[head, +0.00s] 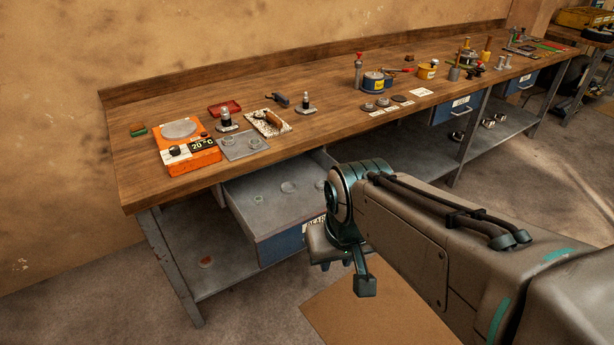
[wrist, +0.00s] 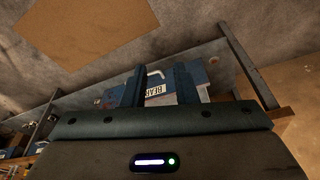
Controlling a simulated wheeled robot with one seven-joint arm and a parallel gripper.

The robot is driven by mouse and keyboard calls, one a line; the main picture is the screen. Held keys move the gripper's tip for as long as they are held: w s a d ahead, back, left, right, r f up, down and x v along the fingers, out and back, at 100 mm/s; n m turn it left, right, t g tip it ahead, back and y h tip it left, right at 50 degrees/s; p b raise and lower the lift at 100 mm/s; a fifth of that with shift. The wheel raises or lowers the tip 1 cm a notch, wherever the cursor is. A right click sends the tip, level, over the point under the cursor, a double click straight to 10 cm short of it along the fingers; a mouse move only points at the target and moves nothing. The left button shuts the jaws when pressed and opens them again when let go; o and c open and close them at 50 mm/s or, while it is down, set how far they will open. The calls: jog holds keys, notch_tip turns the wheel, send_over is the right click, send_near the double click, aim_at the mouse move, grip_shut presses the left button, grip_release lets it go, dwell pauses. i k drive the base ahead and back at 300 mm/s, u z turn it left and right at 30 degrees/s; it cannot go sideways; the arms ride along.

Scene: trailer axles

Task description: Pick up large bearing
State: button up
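My gripper (head: 343,264) is in front of the drawer, apart from the bearings. In the wrist view my gripper (wrist: 159,76) has its two fingers spread with nothing held. The drawer's label and handle (wrist: 156,73) show between them; the drawer's inside is hidden there.
The wooden bench top (head: 180,105) carries an orange heater (head: 188,155), a grey plate (head: 244,145), a red tray (head: 225,108) and several tools. A lower shelf (head: 215,260) runs beneath. A brown mat (head: 365,310) lies on the floor below my arm.

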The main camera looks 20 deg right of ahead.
aim_at(317, 188)
jog(key=z, duration=0.65)
jog(key=k, duration=0.9)
jog(key=z, duration=0.9)
jog(key=k, duration=0.3)
jog(key=z, duration=0.4)
jog(key=i, duration=1.5)
jog(key=u, duration=0.5)
jog(key=i, duration=1.5)
jog(key=u, duration=1.5)
jog(key=i, duration=0.8)
jog(key=u, duration=1.05)
jog(key=i, duration=0.25)
jog(key=u, duration=0.15)
